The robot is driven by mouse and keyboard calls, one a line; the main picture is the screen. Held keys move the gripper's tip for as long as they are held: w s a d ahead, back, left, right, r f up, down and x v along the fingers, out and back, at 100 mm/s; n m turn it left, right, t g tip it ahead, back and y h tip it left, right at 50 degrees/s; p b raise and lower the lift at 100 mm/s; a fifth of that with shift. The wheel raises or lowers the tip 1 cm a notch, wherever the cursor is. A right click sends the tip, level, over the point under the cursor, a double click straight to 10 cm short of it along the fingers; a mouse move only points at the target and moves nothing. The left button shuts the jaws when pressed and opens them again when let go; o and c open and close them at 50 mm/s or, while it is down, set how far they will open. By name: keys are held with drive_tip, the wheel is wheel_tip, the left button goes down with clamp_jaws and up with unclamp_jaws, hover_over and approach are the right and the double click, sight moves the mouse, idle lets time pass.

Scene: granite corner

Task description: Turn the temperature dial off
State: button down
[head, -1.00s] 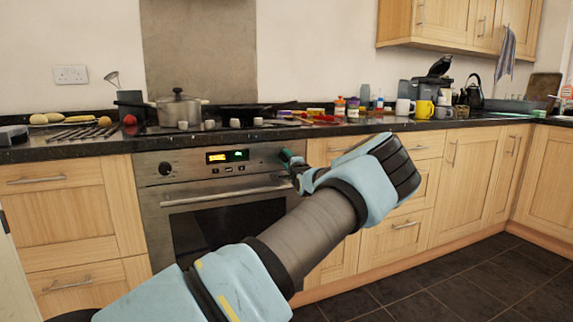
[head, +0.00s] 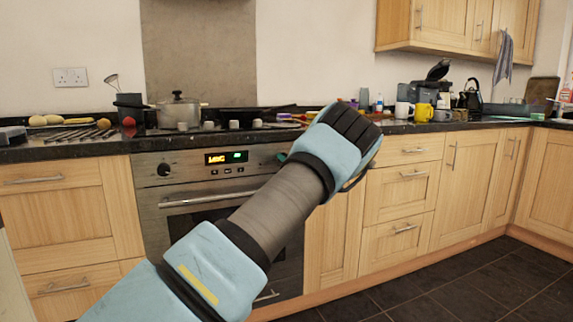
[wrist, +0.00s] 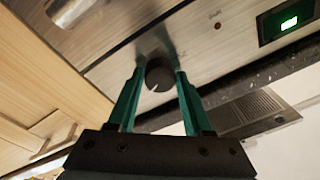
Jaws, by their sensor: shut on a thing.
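The temperature dial (wrist: 159,75) is a round dark knob with a pale mark, on the oven's brushed-metal front panel. In the wrist view my gripper (wrist: 160,70) has its two green fingers on either side of the dial, shut on it. In the head view only a bit of green fingertip (head: 282,157) shows at the panel's right end; my own arm hides the dial there. The oven (head: 150,200) also carries a left knob (head: 164,170) and a lit display (head: 226,157) with yellow and green figures.
The oven door handle (head: 185,201) runs below the panel, partly behind my arm. Above is the dark worktop (head: 60,150) with a pot (head: 178,112) on the hob, a yellow mug (head: 424,111) and other clutter. Wooden drawers (head: 405,205) stand to the right; the tiled floor (head: 440,285) is clear.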

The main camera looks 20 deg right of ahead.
drive_tip(key=n, duration=0.4)
drive_tip(key=shift+f+y+b, duration=0.1)
drive_tip(key=shift+y+b, duration=0.2)
drive_tip(key=shift+b, duration=0.1)
drive_tip(key=n+b, duration=0.1)
drive_tip(key=n, duration=0.3)
drive_tip(key=shift+y, duration=0.3)
drive_tip(key=n+b, duration=0.1)
drive_tip(key=n, duration=0.2)
drive_tip(key=n+g+b, duration=0.1)
drive_tip(key=n, duration=0.3)
drive_tip(key=shift+d+y, duration=0.2)
drive_tip(key=shift+y, duration=0.1)
drive_tip(key=shift+c, duration=1.6)
unclamp_jaws()
drive_tip(key=shift+r, duration=0.2)
drive_tip(key=v, duration=1)
drive_tip(key=shift+s, duration=0.4)
